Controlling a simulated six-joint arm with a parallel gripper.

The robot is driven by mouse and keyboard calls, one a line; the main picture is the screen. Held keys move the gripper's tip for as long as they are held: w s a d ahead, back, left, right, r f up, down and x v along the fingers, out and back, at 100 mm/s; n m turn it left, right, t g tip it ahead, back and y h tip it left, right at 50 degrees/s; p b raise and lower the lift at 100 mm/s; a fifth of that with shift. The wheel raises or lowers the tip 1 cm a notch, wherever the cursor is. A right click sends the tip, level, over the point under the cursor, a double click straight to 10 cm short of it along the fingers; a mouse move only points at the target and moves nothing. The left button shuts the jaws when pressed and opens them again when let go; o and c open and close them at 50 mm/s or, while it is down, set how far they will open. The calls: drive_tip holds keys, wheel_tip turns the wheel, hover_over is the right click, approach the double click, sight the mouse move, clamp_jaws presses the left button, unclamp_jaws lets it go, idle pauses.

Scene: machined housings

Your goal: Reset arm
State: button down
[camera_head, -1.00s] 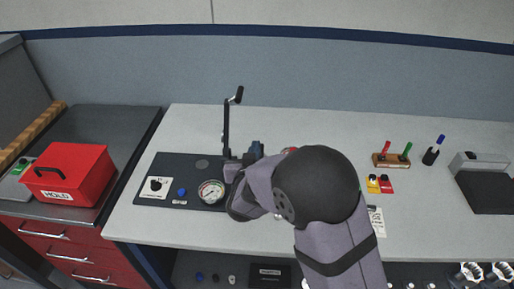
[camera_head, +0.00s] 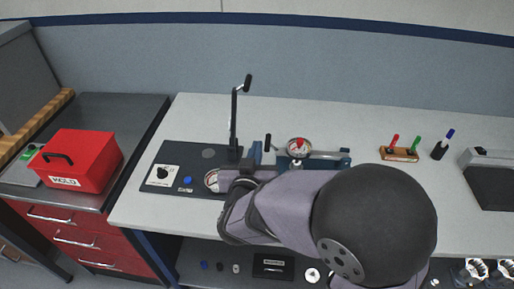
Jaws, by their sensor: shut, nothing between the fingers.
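My arm reaches in from the lower right across the bench front, its round dark joint large in the foreground. My gripper (camera_head: 224,180) is at the far left end of the arm, low in front of the black panel's right part, beside a round dial gauge (camera_head: 211,180) that it partly covers. It is shut with nothing held. The fingertips are small and partly hidden by my wrist, so I cannot tell whether they touch anything.
The black panel (camera_head: 207,154) carries a knob, a blue button and an upright crank lever (camera_head: 234,121). A blue fixture with a second gauge (camera_head: 297,147) stands behind my arm.

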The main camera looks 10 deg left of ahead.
idle(0.3)
drive_tip(key=s+d+f+g, duration=0.4)
drive_tip(key=s+d+f+g+y+p, duration=0.1)
drive_tip(key=s+d+f+g, duration=0.2)
drive_tip(key=s+d+g, duration=0.1)
drive_tip(key=s+d+f+g+y, duration=0.1)
drive_tip(key=s+d+f+g, duration=0.2)
drive_tip(key=d, duration=0.3)
drive_tip(key=shift+s+d+f+g, duration=0.2)
drive_tip(key=shift+s+f+g, duration=0.2)
drive_tip(key=shift+s+f, duration=0.45)
drive_tip(key=s+d+m+g+h, duration=0.1)
drive_tip(key=s+d+g, duration=0.2)
drive_tip(key=s+d, duration=0.3)
drive_tip(key=s, duration=0.3)
drive_tip(key=shift+d+f+g+p, duration=0.15)
drive_tip(key=shift+d+g+p, duration=0.15)
drive_tip(key=shift+d+p, duration=0.1)
